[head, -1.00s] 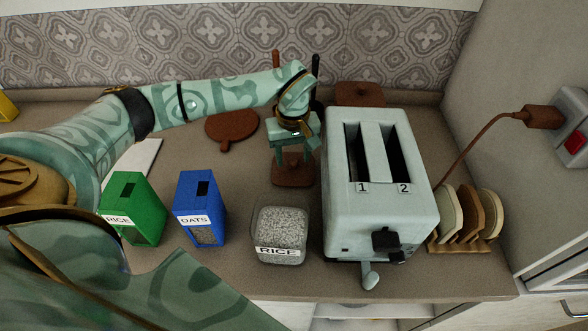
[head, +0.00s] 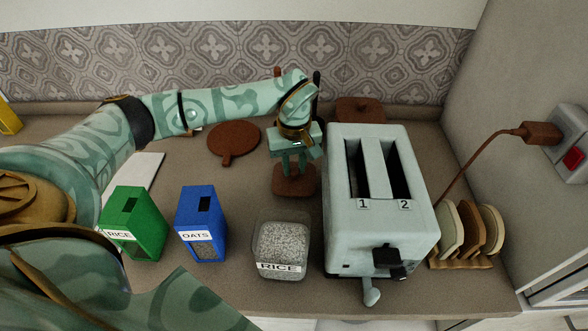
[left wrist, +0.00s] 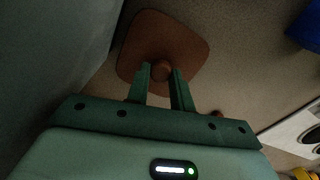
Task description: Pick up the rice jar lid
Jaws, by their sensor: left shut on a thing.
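The rice jar lid (head: 295,183) is a brown rounded-square lid with a round knob. It appears to lie on the counter behind the rice jar (head: 282,249), which is clear, open, full of grains and labelled RICE. My left gripper (head: 294,165) is above the lid, pointing down, with its fingers shut on the knob. In the left wrist view the lid (left wrist: 160,30) is beyond the fingertips (left wrist: 162,73), with the knob between them. My right gripper is not in view.
The toaster (head: 375,230) stands close to the right of the lid. Blue oats (head: 202,220) and green rice (head: 135,220) boxes stand at the left. A round brown board (head: 234,140) lies behind them. Another brown lid (head: 360,108) is behind the toaster.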

